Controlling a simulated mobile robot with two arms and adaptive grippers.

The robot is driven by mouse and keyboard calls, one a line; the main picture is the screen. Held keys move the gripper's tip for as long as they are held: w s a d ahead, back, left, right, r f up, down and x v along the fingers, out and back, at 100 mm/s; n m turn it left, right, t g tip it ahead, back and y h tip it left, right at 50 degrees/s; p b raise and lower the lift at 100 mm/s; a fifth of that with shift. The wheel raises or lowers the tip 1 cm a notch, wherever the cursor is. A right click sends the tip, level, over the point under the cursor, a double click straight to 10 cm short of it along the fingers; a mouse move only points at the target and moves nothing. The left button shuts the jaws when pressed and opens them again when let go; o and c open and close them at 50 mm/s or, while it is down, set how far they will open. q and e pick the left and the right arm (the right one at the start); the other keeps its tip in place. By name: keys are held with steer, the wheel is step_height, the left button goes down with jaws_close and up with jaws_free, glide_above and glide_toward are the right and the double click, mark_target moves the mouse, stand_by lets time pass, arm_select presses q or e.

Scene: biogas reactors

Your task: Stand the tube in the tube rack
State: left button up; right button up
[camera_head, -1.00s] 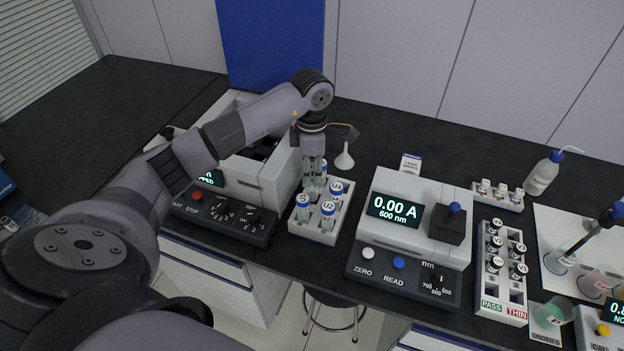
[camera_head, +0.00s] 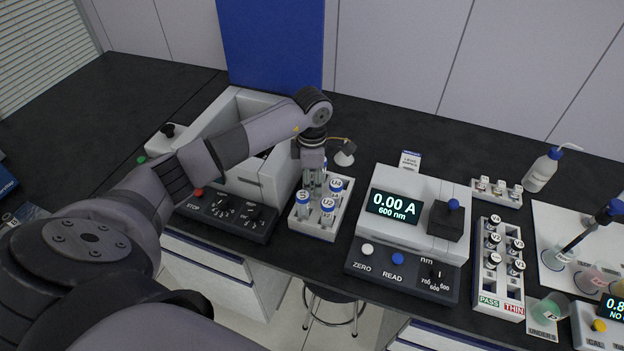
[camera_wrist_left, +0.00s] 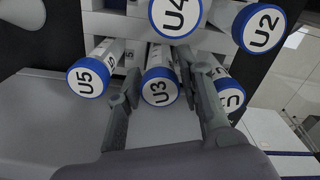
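The white tube rack (camera_head: 318,229) stands between the centrifuge-like box and the photometer. My left gripper (camera_head: 314,184) points down over the rack's back part. In the left wrist view, tube U3 (camera_wrist_left: 158,88) is between the two fingers, with narrow gaps beside its cap, so the gripper looks open around it. U3's cap looks about level with U5 (camera_wrist_left: 88,78), left of the fingers. U3's lower end is hidden. My right gripper is out of view.
The white box with knobs (camera_head: 224,216) is close left of the rack. The photometer (camera_head: 405,225) reading 0.00 A is close right. A PASS/THIN rack (camera_head: 487,283) with several vials, a wash bottle (camera_head: 543,171) and beakers are farther right.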

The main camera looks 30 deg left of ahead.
arm_select(q)
steer(key=shift+r, duration=0.35)
step_height(320, 180, up, 11)
steer(key=b, duration=0.3)
steer(key=shift+f, duration=0.2)
steer(key=shift+r+b, duration=0.3)
steer(key=shift+r, duration=0.2)
